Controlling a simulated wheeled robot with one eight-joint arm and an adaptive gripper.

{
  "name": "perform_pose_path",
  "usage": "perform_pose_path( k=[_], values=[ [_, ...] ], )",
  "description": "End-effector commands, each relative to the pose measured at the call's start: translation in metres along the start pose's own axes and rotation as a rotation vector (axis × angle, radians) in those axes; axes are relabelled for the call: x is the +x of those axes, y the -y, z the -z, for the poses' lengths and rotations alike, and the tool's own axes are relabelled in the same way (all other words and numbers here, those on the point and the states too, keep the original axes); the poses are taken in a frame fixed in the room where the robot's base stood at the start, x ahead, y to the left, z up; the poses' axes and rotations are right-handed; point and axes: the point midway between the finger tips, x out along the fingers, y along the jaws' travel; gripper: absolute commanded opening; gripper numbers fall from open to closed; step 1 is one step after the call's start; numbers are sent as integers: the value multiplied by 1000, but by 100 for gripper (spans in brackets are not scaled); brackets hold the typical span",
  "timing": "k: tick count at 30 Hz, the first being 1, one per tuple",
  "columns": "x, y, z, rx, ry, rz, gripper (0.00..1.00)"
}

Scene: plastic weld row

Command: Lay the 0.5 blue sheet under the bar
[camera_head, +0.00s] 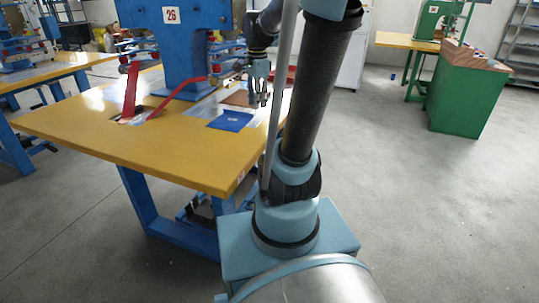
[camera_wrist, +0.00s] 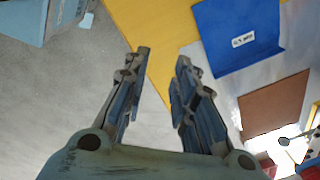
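The blue sheet (camera_head: 231,120) lies flat on the yellow-topped table (camera_head: 120,135), partly over a grey plate. In the wrist view the blue sheet (camera_wrist: 240,32) is at the upper right, with a white label that seems to read 0.5 MM. My gripper (camera_head: 259,98) is above the table, just right of the sheet's far edge. In the wrist view my gripper (camera_wrist: 162,65) has its fingers apart with nothing between them, left of the sheet and not touching it. The blue press (camera_head: 183,45) marked 26 stands behind the sheet; I cannot clearly make out its bar.
A brown plate (camera_wrist: 274,105) lies beside the sheet. Another yellow table (camera_head: 45,75) is at the left. My arm hides the table's right end.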

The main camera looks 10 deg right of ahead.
Motion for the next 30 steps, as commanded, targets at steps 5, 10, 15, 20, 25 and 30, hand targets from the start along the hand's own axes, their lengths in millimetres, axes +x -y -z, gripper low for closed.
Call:
perform_pose_path(
  k=[5,10,15,20,25,30],
  values=[
    [14,-51,-14,-289,-11,24,25],
    [33,-95,-26,-571,-28,44,25],
    [59,-135,-37,-854,-52,61,25],
    [85,-166,-46,-1096,-77,70,25],
    [104,-185,-50,-1264,-96,74,25],
    [110,-191,-51,-1323,-104,75,25]
  ],
)
